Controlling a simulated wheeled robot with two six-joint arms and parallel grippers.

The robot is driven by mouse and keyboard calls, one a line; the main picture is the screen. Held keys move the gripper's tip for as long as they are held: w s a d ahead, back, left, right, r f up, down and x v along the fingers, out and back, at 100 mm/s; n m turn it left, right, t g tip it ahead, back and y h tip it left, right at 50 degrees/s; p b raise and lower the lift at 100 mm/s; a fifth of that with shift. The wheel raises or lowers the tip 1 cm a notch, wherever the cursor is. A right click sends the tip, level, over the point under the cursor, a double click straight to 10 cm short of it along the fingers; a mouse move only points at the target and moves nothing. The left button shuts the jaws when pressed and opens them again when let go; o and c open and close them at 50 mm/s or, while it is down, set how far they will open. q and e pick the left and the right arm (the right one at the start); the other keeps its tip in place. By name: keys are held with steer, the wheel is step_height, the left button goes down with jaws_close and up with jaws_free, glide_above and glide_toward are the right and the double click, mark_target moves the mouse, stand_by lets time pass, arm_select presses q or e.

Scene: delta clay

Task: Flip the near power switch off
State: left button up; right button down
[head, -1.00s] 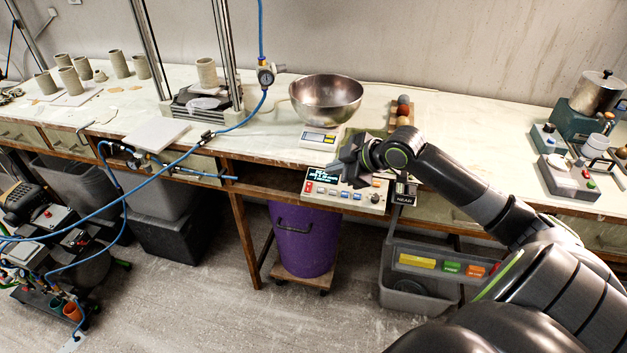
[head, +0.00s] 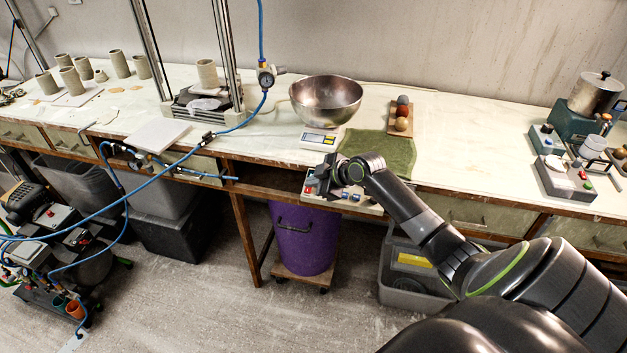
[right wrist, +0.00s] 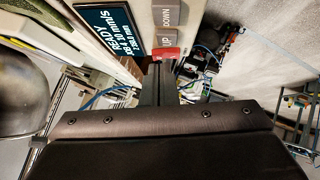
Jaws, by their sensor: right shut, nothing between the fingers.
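The near control panel (head: 350,203) is set in the bench's front edge. My right gripper and forearm hide much of it in the head view. My right gripper (head: 318,183) is shut and empty at the panel's left end. In the right wrist view its closed fingertips (right wrist: 160,70) are right at a red switch (right wrist: 167,53), partly covering it. I cannot tell whether they touch or which way the switch is set. The panel's display (right wrist: 112,33) is lit and reads READY. My left gripper is not in view.
Grey UP (right wrist: 166,41) and DOWN (right wrist: 168,14) buttons sit beside the red switch. A steel bowl (head: 326,98), a scale (head: 320,139) and a green cloth (head: 385,150) lie on the bench above. A purple bin (head: 300,240) stands below the panel.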

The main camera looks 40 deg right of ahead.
steer(key=shift+w+f, duration=0.1)
steer(key=shift+f, duration=0.05)
steer(key=shift+d+f+b, duration=0.1)
steer(key=shift+f+b, duration=0.15)
steer(key=shift+b, duration=0.15)
steer(key=shift+r, duration=0.1)
steer(key=shift+s+a+f+p, duration=0.35)
steer(key=shift+s+a+p, duration=0.1)
steer(key=shift+s+a, duration=0.1)
steer(key=shift+r, duration=0.15)
